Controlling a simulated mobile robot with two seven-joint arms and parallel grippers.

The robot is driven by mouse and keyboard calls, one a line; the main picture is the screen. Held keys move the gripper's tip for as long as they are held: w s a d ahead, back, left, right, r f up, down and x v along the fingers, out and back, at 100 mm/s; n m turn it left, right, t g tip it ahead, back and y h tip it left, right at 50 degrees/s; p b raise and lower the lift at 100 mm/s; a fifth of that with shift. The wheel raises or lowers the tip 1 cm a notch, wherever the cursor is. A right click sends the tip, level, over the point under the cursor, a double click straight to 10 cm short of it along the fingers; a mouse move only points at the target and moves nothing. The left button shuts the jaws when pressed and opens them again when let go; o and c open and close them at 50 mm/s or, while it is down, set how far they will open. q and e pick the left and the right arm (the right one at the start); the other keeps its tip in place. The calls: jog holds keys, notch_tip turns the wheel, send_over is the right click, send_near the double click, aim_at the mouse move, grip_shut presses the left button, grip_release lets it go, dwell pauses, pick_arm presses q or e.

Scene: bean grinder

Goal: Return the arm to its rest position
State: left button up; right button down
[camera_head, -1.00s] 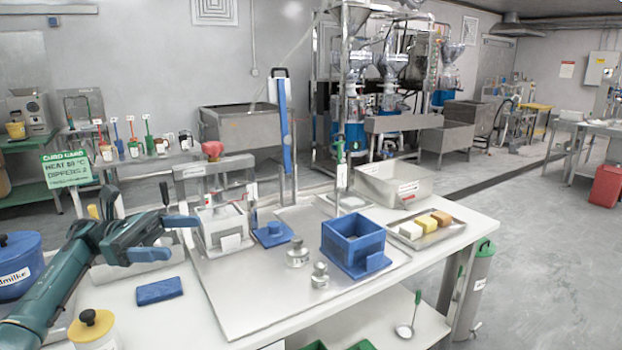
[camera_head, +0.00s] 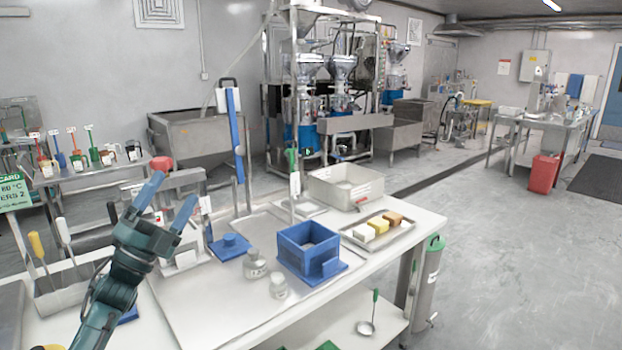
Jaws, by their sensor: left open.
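My left arm comes in from the lower left, and its left gripper (camera_head: 172,199) points up with its two blue fingers spread apart. Nothing is between the fingers. The gripper appears in front of the white press-like device with a red knob (camera_head: 161,164) and covers part of it. I cannot tell how far apart they are. My right gripper is not in view.
A utensil holder (camera_head: 65,298) stands at left.

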pick_arm(q)
jog(key=w+a+f+n+g+y, duration=0.4)
jog(key=f+n+y, duration=0.4)
jog(key=n, duration=0.4)
jog(key=w+a+f+n+g+y, duration=0.1)
jog(key=w+a+f+n+y, duration=0.2)
jog(key=a+f+n+y, duration=0.55)
jog(key=s+d+f+n+g+h, duration=0.2)
jog(key=s+d+f+g+h, duration=0.1)
jog(key=s+d+f, duration=1.4)
jog(key=s+d+f+g, duration=0.1)
jog(key=s+d+f, duration=0.1)
jog(key=s, duration=0.5)
jog(key=s+d+f+g+h, duration=0.1)
jog(key=s+d+f, duration=0.1)
jog(key=s, duration=0.5)
jog(key=s+d+f+g+h, duration=0.1)
jog(key=s+d+f, duration=0.2)
jog(key=s, duration=0.5)
jog(key=shift+n, duration=0.45)
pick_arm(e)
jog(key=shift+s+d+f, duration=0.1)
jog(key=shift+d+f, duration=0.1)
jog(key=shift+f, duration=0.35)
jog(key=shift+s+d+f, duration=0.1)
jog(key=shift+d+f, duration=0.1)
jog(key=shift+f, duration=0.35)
pick_arm(q)
jog(key=shift+s, duration=0.1)
jog(key=shift+c, duration=0.4)
